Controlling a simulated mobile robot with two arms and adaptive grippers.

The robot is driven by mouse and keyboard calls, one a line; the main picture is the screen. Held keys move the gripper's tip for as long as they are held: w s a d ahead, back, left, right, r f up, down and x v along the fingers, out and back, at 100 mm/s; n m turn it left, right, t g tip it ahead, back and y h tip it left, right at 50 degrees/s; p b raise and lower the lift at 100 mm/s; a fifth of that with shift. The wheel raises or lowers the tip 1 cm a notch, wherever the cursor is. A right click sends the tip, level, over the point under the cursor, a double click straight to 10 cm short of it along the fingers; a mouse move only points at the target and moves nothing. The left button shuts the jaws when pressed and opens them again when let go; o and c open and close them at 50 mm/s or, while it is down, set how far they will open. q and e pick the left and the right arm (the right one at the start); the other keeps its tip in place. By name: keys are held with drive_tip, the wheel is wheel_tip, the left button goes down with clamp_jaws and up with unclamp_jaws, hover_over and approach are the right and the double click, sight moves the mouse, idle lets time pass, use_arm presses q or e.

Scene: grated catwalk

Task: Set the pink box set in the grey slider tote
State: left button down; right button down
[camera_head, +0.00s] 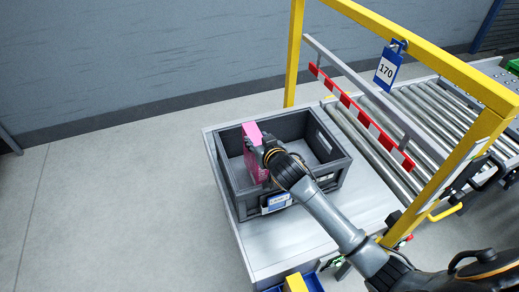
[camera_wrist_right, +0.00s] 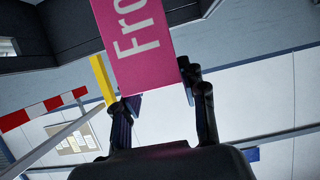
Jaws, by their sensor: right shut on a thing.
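The pink box (camera_head: 252,133) is upright over the grey tote, toward its left side, in the head view. My right gripper (camera_head: 263,152) is shut on it. In the right wrist view the pink box (camera_wrist_right: 140,45) shows white lettering, and the fingers of my right gripper (camera_wrist_right: 158,100) are on either side of it. The grey tote (camera_head: 243,205) stands on a light platform, open at the top. My gripper and arm hide part of its inside, so I cannot tell whether the box touches its floor. My left gripper is not in view.
A yellow frame (camera_head: 293,55) with a blue 170 tag (camera_head: 386,70) stands behind and right of the tote. A red and white bar (camera_head: 362,117) runs beside the roller conveyor (camera_head: 420,120). The platform (camera_head: 262,243) is bare in front of the tote.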

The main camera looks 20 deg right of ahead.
drive_tip(key=shift+f, duration=1.7)
drive_tip(key=c, duration=0.8)
unclamp_jaws()
drive_tip(key=shift+s+f, duration=0.1)
drive_tip(key=shift+f, duration=0.1)
drive_tip(key=shift+o, duration=0.2)
drive_tip(key=shift+r, duration=0.1)
drive_tip(key=b+v, duration=0.1)
drive_tip(key=v, duration=1.1)
drive_tip(key=shift+r, duration=0.1)
